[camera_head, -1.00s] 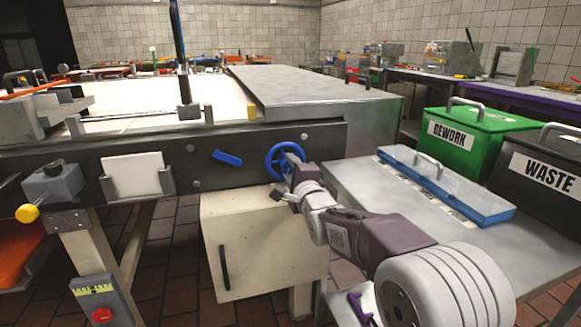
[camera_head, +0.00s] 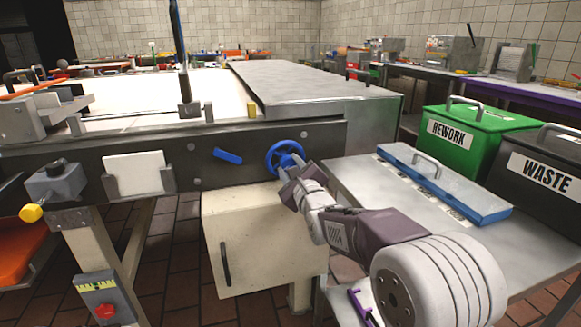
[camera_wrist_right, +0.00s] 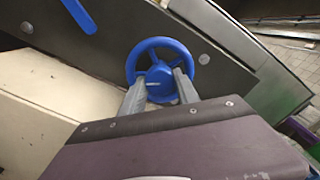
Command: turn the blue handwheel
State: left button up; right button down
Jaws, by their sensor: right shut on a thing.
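The blue handwheel (camera_head: 273,163) is mounted on the dark side panel of the machine, right of centre in the head view. In the right wrist view the handwheel (camera_wrist_right: 135,54) faces me, with its hub between my fingers. My right gripper (camera_head: 292,171) reaches it from the lower right. In the right wrist view the two fingers of my right gripper (camera_wrist_right: 158,88) lie on either side of the hub and are shut on the wheel. The gripper hides the wheel's lower right part in the head view. My left gripper is not in view.
A blue lever (camera_head: 228,156) sits on the panel left of the wheel. A cream cabinet (camera_head: 260,240) is below it. A steel side table (camera_head: 360,185) with a blue-edged lid (camera_head: 450,190) stands right, near the green REWORK bin (camera_head: 470,150) and dark WASTE bin (camera_head: 545,175).

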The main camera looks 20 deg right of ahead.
jog(key=shift+f, duration=0.1)
dwell(0.4)
jog(key=c, duration=0.9)
grip_release()
jog(key=s+p, duration=0.2)
jog(key=s, duration=0.7)
jog(key=shift+d+p, duration=0.15)
jog(key=shift+p, duration=0.2)
